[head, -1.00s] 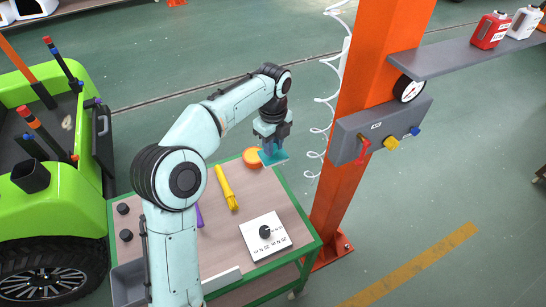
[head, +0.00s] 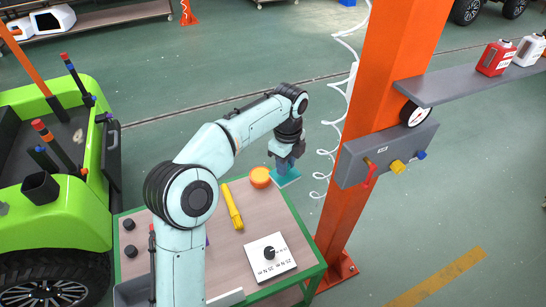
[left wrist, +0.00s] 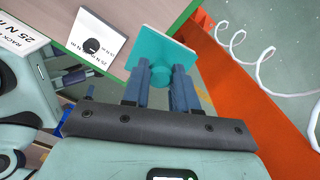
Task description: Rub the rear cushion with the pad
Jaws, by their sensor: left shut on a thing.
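The pad (head: 286,177) is a flat teal square. My left gripper (head: 287,152) is shut on it and holds it near the table's far right edge, beside a round orange tin (head: 260,177). In the left wrist view, the pad (left wrist: 157,48) spreads out beyond the two blue fingers (left wrist: 162,78), which close on its round teal grip. I cannot make out a rear cushion for certain. The green cart (head: 60,210) stands at the left, apart from the pad, with a dark interior. My right gripper is not in view.
The green-edged table (head: 190,203) carries a yellow tool (head: 232,206), a white card with a black knob (head: 269,258) and dark round pieces at its left. An orange post (head: 357,130) with a grey control box (head: 385,155) and white coiled hose stands close right of my gripper.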

